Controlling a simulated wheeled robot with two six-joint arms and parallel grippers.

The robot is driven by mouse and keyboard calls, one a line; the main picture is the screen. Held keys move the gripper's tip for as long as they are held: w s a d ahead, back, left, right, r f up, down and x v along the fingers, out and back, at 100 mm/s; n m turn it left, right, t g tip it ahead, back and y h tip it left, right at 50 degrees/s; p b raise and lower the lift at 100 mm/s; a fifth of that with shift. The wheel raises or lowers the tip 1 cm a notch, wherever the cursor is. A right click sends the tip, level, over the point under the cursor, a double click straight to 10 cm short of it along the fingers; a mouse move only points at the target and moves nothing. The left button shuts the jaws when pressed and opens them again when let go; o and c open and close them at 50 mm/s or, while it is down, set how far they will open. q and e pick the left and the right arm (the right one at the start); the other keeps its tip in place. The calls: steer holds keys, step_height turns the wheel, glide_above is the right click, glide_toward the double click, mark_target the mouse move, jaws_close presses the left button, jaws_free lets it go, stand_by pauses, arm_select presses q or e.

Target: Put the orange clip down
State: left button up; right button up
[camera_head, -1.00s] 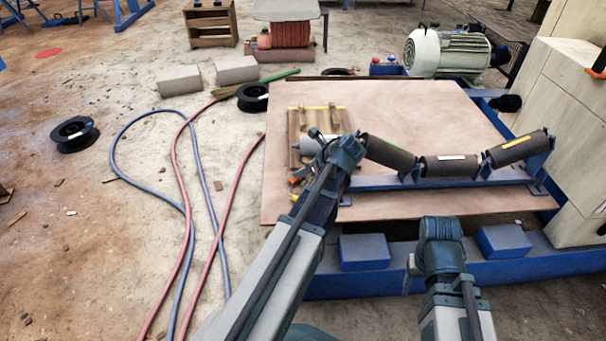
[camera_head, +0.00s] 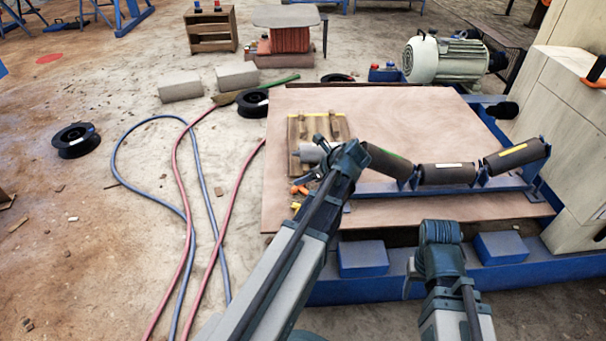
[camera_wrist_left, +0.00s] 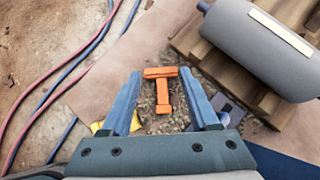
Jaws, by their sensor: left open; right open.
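The orange clip (camera_wrist_left: 162,90) lies between the two spread blue fingers of my left gripper (camera_wrist_left: 160,76) in the left wrist view. A gap shows on each side of it, so the fingers do not grip it. In the head view the orange clip (camera_head: 299,189) is a small spot at the left edge of the brown board, beside my left gripper (camera_head: 318,178). Whether it touches the surface below is hard to tell. My right gripper (camera_head: 411,274) is mostly hidden behind its own wrist, low in the head view, away from the clip.
A wooden pallet (camera_head: 297,132) with a grey roller (camera_wrist_left: 258,45) stands close to my left gripper. A yellow piece (camera_wrist_left: 98,126) lies near the left finger. A blue frame with dark rollers (camera_head: 447,173) stands to the right. The brown board (camera_head: 420,115) is clear behind it.

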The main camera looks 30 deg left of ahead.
arm_select(q)
steer(key=p+v, duration=0.6)
steer(key=v, duration=0.3)
steer(key=shift+d+r, duration=0.15)
steer(key=shift+r, duration=0.1)
steer(key=shift+s, duration=0.1)
steer(key=s+d+f+n+g+h, duration=0.1)
steer(key=s+d+f+n+h, duration=0.1)
steer(key=s+d+n, duration=0.6)
steer(key=s+d+f+n+g+h, duration=0.1)
steer(key=s+d+f+n+h, duration=0.2)
steer(key=d, duration=1)
steer(key=s+n+h, duration=0.2)
steer(key=s+n, duration=0.3)
steer(key=shift+d+f+n, duration=0.3)
steer(key=shift+f+n, duration=0.05)
steer(key=shift+n, duration=0.05)
step_height(320, 180, up, 46)
steer(key=p, duration=4.6)
steer(key=shift+r, duration=0.2)
